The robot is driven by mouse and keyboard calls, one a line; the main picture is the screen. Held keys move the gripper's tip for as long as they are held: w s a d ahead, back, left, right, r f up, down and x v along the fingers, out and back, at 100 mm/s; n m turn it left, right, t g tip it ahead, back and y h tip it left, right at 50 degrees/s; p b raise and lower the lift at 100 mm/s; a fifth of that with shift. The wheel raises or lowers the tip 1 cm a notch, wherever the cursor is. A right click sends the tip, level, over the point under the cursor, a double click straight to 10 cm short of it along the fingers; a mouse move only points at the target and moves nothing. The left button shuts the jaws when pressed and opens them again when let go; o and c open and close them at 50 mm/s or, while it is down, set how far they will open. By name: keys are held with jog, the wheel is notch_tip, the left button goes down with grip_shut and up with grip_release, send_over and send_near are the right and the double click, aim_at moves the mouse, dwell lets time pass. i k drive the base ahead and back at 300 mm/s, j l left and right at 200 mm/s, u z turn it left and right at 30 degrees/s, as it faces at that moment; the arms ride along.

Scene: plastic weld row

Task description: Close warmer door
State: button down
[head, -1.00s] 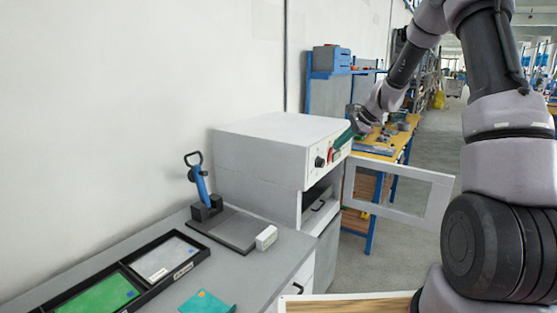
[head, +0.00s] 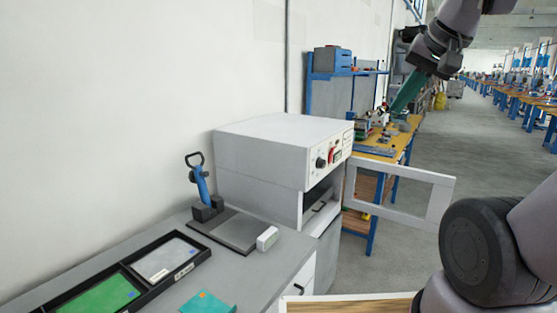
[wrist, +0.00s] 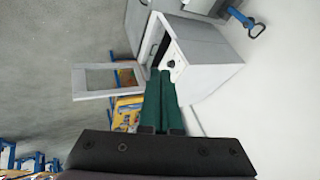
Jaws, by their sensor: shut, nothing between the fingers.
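The warmer (head: 262,155) is a white box with a knob and a red switch on its front, standing at the end of the grey bench. Its door (head: 440,200), a white frame around a window, stands wide open, swung out to the right. The door also shows in the wrist view (wrist: 82,82), left of the fingers. My gripper (head: 396,106) is raised behind and above the door, apart from it. In the wrist view its two green fingers (wrist: 161,76) are together and empty, pointing toward the warmer's front (wrist: 200,55).
A blue-handled press (head: 202,188), a white block (head: 267,238) and a black tray (head: 62,301) are on the bench. A cluttered yellow workbench (head: 385,150) stands behind the door. The floor (head: 415,255) right of the warmer is open.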

aim_at(443, 186)
jog(key=z, duration=0.55)
jog(key=i+l+z, duration=0.2)
jog(key=z, duration=0.2)
jog(key=i+l+z, duration=0.1)
jog(key=i+z, duration=0.25)
jog(key=i+l+z, duration=0.1)
jog(key=z, duration=0.3)
jog(key=i, duration=2.5)
jog(key=i+u, duration=0.1)
jog(key=i, duration=1.2)
jog(key=i+l, duration=0.15)
jog(key=i, duration=1.1)
jog(key=i+l, duration=0.15)
jog(key=i, duration=1.1)
jog(key=u, duration=0.4)
jog(key=i+u, duration=0.1)
jog(key=u, duration=0.7)
jog(key=l+u, duration=0.1)
jog(key=u, duration=0.35)
jog(key=i+u, duration=0.1)
jog(key=u, duration=3.25)
